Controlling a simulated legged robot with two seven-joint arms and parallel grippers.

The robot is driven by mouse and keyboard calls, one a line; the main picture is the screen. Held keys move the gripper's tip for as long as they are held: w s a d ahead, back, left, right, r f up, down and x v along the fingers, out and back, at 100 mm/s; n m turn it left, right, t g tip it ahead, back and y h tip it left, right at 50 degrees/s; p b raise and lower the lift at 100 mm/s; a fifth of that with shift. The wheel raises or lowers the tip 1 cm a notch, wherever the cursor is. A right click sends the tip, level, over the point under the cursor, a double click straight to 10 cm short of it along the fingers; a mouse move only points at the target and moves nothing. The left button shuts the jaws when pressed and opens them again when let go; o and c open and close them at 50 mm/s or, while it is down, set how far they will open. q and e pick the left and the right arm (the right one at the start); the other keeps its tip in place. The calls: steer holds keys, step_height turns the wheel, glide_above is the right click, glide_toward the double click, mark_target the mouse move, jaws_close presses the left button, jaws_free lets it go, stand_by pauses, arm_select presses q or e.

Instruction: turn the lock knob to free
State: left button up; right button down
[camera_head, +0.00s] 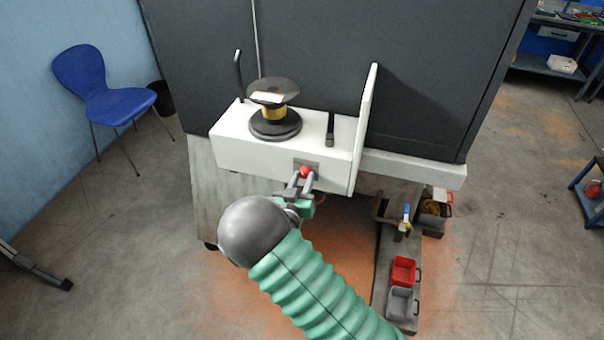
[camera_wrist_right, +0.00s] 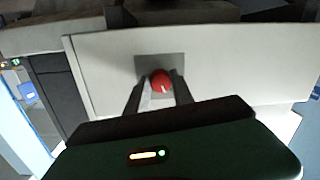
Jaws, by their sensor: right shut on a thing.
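The lock knob (camera_head: 304,171) is a small red round knob on a grey plate on the front face of the white bench housing (camera_head: 240,150). In the right wrist view the knob (camera_wrist_right: 161,80) has a white mark on its lower part. My right gripper (camera_head: 299,180) has its fingers on either side of the knob. In the right wrist view the right gripper (camera_wrist_right: 160,90) is shut on it. My left gripper is not in view.
A spool (camera_head: 274,110) with yellow winding stands on the housing, with a dark upright lever (camera_head: 238,75) to its left and a black post (camera_head: 330,130) to its right. A white upright panel (camera_head: 364,130) stands at the right end. Red (camera_head: 403,270) and grey (camera_head: 402,304) bins sit lower right.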

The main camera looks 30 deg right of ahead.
steer(key=n+p, duration=0.1)
steer(key=r+n+p, duration=0.1)
steer(key=shift+w+n, duration=0.15)
steer(key=shift+n, duration=0.25)
steer(key=shift+f+n+p, duration=0.15)
steer(key=shift+n+p, duration=0.3)
steer(key=shift+n, duration=0.35)
steer(key=shift+f, duration=0.1)
steer(key=c, duration=1.5)
jaws_free()
steer(key=o, duration=0.4)
steer(key=shift+f, duration=0.15)
steer(key=shift+f+g, duration=0.1)
steer(key=shift+g, duration=0.2)
